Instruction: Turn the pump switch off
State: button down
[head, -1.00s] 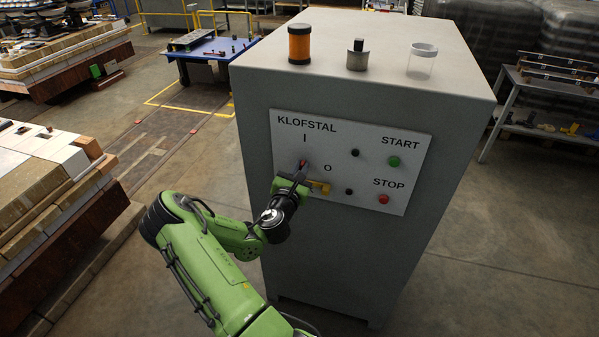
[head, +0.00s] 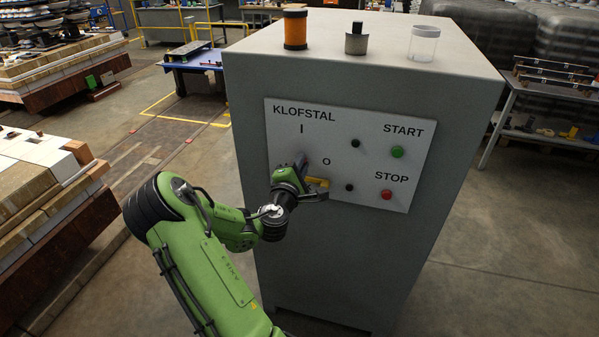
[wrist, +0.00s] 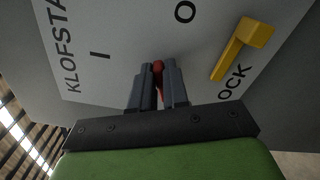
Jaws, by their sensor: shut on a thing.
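The pump switch is a red handle (wrist: 158,70) on the white control panel (head: 390,130), between my gripper's fingers in the wrist view. My gripper (wrist: 159,82) is shut on it. In the head view my gripper (head: 297,170) is at the panel's left part, below the "I" mark and left of the "O" mark, and mostly hides the switch. In the wrist view the "I" is left of the fingers and the "O" is up and right. I cannot tell which mark the handle points at.
A yellow lever (wrist: 240,52) sits close right of my gripper, above lettering ending in "OCK". A green START button (head: 397,152) and red STOP button (head: 387,195) are farther right. An orange spool (head: 295,28) and clear jar (head: 423,43) stand on the grey cabinet (head: 450,45).

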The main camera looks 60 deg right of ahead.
jog(key=m+b, duration=0.1)
jog(key=m, duration=0.1)
jog(key=m+b, duration=0.2)
jog(key=shift+f+m+b, duration=0.3)
jog(key=shift+f+m, duration=0.1)
dwell(0.4)
jog(key=c, duration=1.2)
grip_release()
jog(key=shift+r, duration=0.1)
jog(key=shift+o, duration=0.2)
jog(key=shift+a, duration=0.1)
jog(key=s+a+b, duration=0.2)
jog(key=a+b, duration=1)
jog(key=a, duration=0.3)
jog(key=shift+s+a, duration=0.25)
jog(key=shift+s, duration=0.05)
